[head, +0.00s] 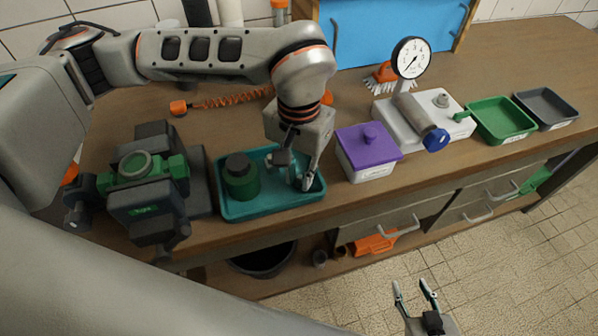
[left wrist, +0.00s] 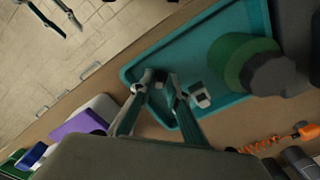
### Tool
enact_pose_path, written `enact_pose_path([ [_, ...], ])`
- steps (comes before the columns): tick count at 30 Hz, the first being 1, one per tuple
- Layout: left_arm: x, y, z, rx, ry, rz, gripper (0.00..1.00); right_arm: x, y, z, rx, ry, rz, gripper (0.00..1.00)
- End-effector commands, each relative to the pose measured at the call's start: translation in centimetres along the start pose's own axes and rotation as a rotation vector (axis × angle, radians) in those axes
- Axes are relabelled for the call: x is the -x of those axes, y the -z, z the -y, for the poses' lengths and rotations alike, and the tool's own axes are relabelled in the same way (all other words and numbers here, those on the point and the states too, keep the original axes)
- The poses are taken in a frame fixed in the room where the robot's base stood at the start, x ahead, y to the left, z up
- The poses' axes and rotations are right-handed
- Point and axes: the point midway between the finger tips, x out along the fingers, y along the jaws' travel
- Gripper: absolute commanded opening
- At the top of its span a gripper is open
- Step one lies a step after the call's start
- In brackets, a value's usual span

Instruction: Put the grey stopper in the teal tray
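The teal tray (head: 272,211) lies on the bench and shows large in the left wrist view (left wrist: 140,62). My left gripper (head: 294,172) reaches down into its right part, with its fingers apart; they also show in the left wrist view (left wrist: 165,86). A small dark grey piece, which looks like the stopper (head: 317,184), is in the tray by the right-hand fingertip. It also shows near the fingertips in the left wrist view (left wrist: 159,79); the fingers partly hide it and no grip on it shows. My right gripper (head: 414,288) is open and empty, low before the bench.
A green jar with a dark cap (head: 241,178) stands in the tray's left part. A purple-lidded box (head: 368,150) is close right of the tray; a green-and-black device (head: 150,190) is left. A gauge (head: 411,58) stands further right, then a green tray (head: 503,121) and grey tray (head: 548,108).

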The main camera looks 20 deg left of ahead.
Motion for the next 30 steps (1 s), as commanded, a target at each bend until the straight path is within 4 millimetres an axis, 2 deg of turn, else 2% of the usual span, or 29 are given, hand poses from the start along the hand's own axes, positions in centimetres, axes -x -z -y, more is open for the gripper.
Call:
enact_pose_path([
  [10,0.1,0.0,0.0,0.001,0.000,0.000,0.24,0.1,0.2,0.0,0.000,0.000,-0.003,0.40],
  [14,0.8,0.1,0.0,0.001,0.000,-0.003,0.24,0.2,0.6,-0.1,0.000,-0.001,-0.006,0.40],
  [17,2.0,0.2,0.0,0.000,0.000,-0.006,0.24,0.1,0.6,-0.1,0.000,-0.001,-0.009,0.40],
  [30,10.2,0.1,0.0,0.002,0.001,-0.004,0.24,0.0,0.3,0.0,0.000,0.000,-0.005,0.40],
])
